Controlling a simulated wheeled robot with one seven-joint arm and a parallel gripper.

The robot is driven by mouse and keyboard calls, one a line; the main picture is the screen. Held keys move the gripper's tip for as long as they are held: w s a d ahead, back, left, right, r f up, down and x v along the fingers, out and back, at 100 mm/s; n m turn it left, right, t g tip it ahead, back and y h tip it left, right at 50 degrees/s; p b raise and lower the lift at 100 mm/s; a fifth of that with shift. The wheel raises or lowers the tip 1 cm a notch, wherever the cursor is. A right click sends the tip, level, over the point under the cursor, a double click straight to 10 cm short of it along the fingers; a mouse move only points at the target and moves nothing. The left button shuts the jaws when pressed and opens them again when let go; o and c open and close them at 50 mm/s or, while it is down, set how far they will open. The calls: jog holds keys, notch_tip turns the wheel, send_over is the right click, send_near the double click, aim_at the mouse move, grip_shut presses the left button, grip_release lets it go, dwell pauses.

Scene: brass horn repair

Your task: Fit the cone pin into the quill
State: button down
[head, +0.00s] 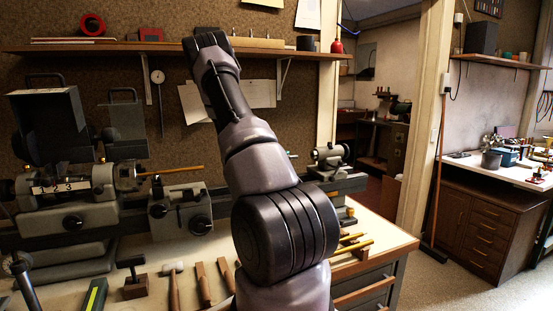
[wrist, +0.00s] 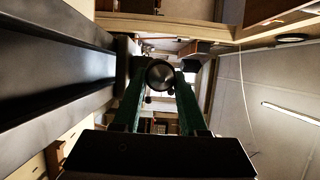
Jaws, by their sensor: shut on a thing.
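In the wrist view my gripper (wrist: 159,82) has two green fingers, closed on a round, dark-rimmed grey piece seen end-on, which looks like the cone pin (wrist: 160,73). Its taper does not show from this angle. In the head view my raised arm covers the middle, and neither the fingers nor the pin can be seen. The grey tailstock (head: 330,156) stands on the lathe bed just right of my arm. Its quill is too small to make out clearly, and I cannot see its bore. I cannot tell how far the pin is from it.
The lathe headstock (head: 70,195) and a grey carriage (head: 181,210) with a brass rod above it stand left of my arm. Wooden-handled tools (head: 203,284) lie at the bench front. A long shelf (head: 150,47) runs above. The floor at right (head: 440,282) is clear.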

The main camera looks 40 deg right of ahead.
aim_at(297, 157)
jog(key=shift+w+a, duration=0.15)
jog(key=shift+s+d, duration=0.3)
jog(key=shift+d, duration=0.6)
jog(key=shift+s+d, duration=0.35)
jog(key=shift+d, duration=0.6)
jog(key=shift+s+d, duration=0.3)
jog(key=shift+d, duration=0.6)
jog(key=shift+s+d, duration=0.1)
jog(key=shift+d, duration=0.1)
jog(key=shift+s+d, duration=0.25)
jog(key=shift+d, duration=0.55)
jog(key=shift+s+d, duration=0.2)
jog(key=shift+d, duration=0.55)
jog(key=shift+s+d, duration=0.25)
jog(key=shift+d, duration=0.55)
jog(key=shift+s+d, duration=0.15)
